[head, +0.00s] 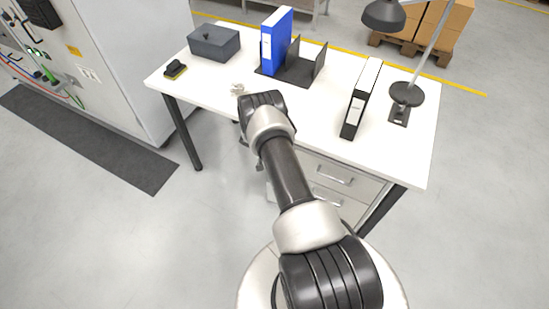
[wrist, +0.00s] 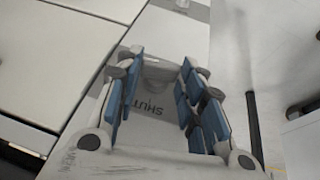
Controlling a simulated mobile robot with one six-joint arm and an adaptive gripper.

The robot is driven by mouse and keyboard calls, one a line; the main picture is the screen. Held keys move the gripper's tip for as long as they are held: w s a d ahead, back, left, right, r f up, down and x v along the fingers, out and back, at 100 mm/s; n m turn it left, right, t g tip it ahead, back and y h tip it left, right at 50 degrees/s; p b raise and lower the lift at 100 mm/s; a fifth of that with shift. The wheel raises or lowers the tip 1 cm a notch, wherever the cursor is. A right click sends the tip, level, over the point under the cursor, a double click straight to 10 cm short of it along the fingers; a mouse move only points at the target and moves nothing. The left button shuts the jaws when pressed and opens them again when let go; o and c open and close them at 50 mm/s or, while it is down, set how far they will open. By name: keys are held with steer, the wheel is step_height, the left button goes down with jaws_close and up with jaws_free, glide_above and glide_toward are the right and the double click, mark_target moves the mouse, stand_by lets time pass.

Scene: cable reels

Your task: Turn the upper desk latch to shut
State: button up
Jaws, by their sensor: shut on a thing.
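In the wrist view, my gripper (wrist: 158,88) has its blue-padded fingers on either side of a small pale grey latch (wrist: 156,73), shut on it. The latch sits on a grey plate (wrist: 122,105) marked "SHUT", whose lettering shows turned round in this view. The latch's exact angle is hard to tell because the fingers cover its sides.
Drawers (head: 330,172) with bar handles are under the desk's right side. On top are a grey box (head: 214,42), a blue binder (head: 277,40), a black binder (head: 362,98) and a lamp (head: 407,93). A cabinet (head: 105,55) stands at left. The floor at front left is clear.

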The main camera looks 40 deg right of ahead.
steer(key=shift+w+a+f+n+g+h, duration=0.15)
steer(key=shift+g+h, duration=0.1)
steer(key=shift+g, duration=0.3)
steer(key=shift+w+n+g+h, duration=0.15)
steer(key=shift+g+h, duration=0.1)
steer(key=shift+g, duration=0.3)
steer(key=shift+w+g+h, duration=0.15)
steer(key=shift+g+h, duration=0.25)
steer(key=shift+g, duration=0.3)
steer(key=o, duration=1.1)
steer(key=shift+c, duration=0.2)
steer(key=v, duration=1.2)
steer(key=shift+w, duration=0.1)
